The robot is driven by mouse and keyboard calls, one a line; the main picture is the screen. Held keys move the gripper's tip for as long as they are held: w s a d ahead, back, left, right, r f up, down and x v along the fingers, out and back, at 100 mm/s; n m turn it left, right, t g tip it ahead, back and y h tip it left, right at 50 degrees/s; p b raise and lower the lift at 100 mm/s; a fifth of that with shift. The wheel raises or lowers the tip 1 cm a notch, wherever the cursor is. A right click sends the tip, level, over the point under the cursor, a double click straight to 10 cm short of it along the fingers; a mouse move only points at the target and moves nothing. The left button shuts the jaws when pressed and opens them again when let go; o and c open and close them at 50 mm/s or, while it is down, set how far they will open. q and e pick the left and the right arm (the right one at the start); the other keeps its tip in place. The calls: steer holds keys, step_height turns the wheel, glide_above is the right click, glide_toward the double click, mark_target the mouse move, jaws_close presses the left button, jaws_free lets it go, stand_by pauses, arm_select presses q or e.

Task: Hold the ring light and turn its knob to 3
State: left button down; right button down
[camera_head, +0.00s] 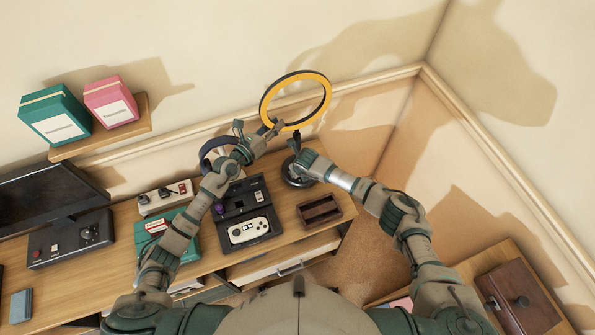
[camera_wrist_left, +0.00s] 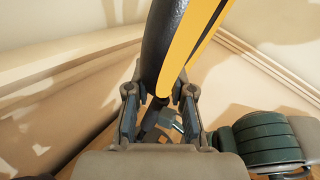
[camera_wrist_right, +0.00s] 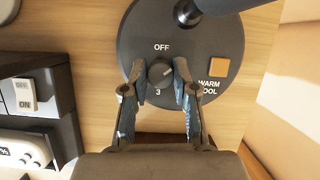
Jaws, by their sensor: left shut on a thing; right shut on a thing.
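The ring light has a yellow-faced, black-backed ring (camera_head: 326,96) upright at the back of the desk, on a dark round base (camera_head: 290,181). My left gripper (camera_head: 272,127) is shut on the lower part of the ring, which also runs up between the fingers in the left wrist view (camera_wrist_left: 160,60). My right gripper (camera_head: 298,158) is down at the base. In the right wrist view its fingers (camera_wrist_right: 160,70) are on both sides of the grey knob (camera_wrist_right: 160,73). OFF is printed above the knob and 3 below it. The knob's pale mark seems to face right, but is small.
An orange square button (camera_wrist_right: 218,67) marked WARM/COOL sits right of the knob. A dark console with a white controller (camera_head: 249,230) and a wooden tray (camera_head: 320,210) stand close by. A shelf (camera_head: 100,140) holds two boxes. The walls are close behind the ring.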

steer(key=shift+m, duration=0.6)
steer(key=shift+a, duration=0.1)
steer(key=c, duration=0.9)
jaws_free()
steer(key=shift+s, duration=0.1)
steer(key=v, duration=1.2)
steer(key=shift+s, duration=0.15)
steer(key=shift+a, duration=0.1)
